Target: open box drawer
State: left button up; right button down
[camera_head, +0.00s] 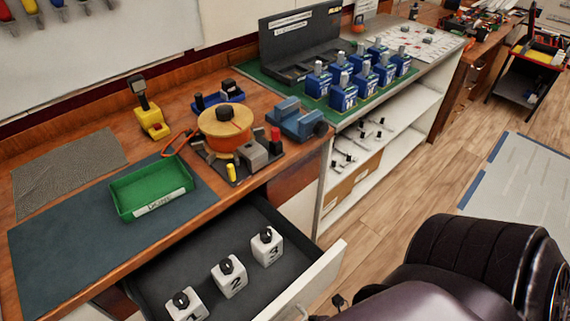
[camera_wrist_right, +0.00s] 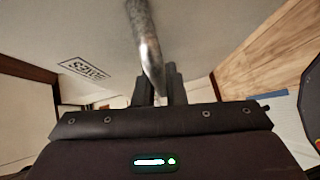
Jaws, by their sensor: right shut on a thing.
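The box drawer (camera_head: 215,225) stands pulled out from under the workbench in the head view. Its dark interior holds three white boxes numbered 1 (camera_head: 186,305), 2 (camera_head: 229,276) and 3 (camera_head: 267,246), each with a black knob on top. In the right wrist view the pale drawer front (camera_wrist_right: 210,40) has a label and a metal bar handle (camera_wrist_right: 146,40). My right gripper (camera_wrist_right: 158,88) is shut on this handle. In the head view my dark right arm covers the lower right and hides most of the grip. My left gripper is not in view.
On the workbench are a green tray (camera_head: 150,188), an orange spool (camera_head: 225,125) and a blue vise (camera_head: 298,118). Several blue breakers (camera_head: 343,95) stand on a green mat farther back. Open wooden floor (camera_head: 405,180) lies right of the shelves.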

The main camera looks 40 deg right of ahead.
jog(key=c, duration=1.8)
grip_release()
jog(key=shift+o, duration=0.2)
jog(key=v, duration=0.8)
jog(key=shift+b, duration=0.4)
